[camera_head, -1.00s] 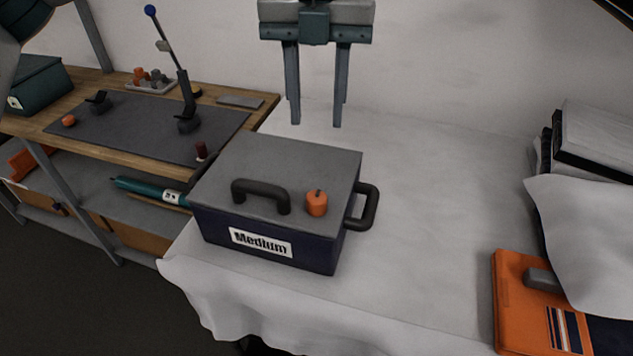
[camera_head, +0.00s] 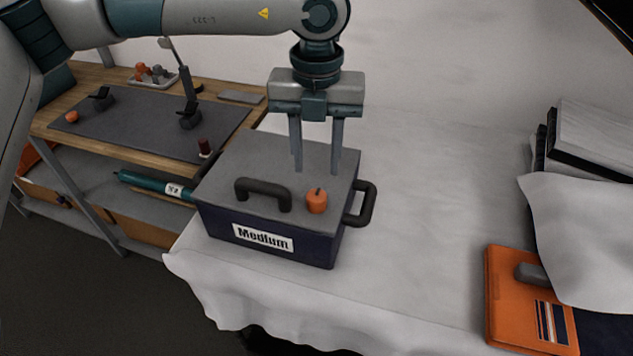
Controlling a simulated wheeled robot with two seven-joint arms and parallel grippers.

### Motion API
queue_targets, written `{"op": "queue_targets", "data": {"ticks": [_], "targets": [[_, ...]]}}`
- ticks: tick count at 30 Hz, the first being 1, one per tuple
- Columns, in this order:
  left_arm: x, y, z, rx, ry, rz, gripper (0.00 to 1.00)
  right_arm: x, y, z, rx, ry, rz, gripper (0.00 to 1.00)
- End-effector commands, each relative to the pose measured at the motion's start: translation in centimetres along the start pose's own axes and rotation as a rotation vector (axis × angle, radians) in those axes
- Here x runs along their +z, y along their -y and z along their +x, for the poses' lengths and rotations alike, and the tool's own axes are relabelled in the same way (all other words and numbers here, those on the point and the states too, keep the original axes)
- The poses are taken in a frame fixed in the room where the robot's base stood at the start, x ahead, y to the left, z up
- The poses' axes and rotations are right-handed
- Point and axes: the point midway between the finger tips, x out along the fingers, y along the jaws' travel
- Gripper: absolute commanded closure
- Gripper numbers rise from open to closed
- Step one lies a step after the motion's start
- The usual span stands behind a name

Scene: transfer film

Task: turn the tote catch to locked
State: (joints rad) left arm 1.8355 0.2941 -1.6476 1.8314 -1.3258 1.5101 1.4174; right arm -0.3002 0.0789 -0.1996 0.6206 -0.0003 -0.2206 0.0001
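The tote (camera_head: 270,218) is a dark blue box with a grey lid and a "Medium" label, standing on the white-covered table. The orange catch (camera_head: 316,202) is a small round knob with a dark mark on top, on the lid near its right front. My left gripper (camera_head: 317,172) points down with its two fingers apart and nothing between them. Its fingertips appear above the lid, just behind the catch; their exact height is hard to tell. The catch is not hidden. My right gripper is not in view.
A dark lid handle (camera_head: 263,193) stands left of the catch, and a side handle (camera_head: 365,203) juts from the tote's right. An orange folder-like item (camera_head: 510,300) lies at right. A wooden bench (camera_head: 130,145) is at left. The middle table cloth (camera_head: 435,200) is clear.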

Motion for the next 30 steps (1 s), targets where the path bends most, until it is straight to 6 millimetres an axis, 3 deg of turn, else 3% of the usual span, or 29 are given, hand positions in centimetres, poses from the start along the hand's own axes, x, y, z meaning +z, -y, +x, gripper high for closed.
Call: {"op": "queue_targets", "data": {"ticks": [9, 15, 28, 29, 30], "targets": [[-0.1, 0.0, 5.3, 0.001, -0.003, 0.0, 0.63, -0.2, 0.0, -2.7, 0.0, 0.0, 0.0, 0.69], [0.0, 0.0, 7.5, 0.001, -0.002, -0.001, 0.63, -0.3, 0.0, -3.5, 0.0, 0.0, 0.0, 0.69], [0.0, 0.0, 8.5, 0.0, 0.001, 0.0, 0.63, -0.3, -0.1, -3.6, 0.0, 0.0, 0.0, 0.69], [0.0, 0.0, 8.5, 0.0, 0.0, 0.0, 0.66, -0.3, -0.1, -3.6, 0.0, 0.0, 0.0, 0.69], [0.0, 0.0, 8.4, 0.0, 0.0, 0.0, 0.75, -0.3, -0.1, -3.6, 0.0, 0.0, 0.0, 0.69]]}}
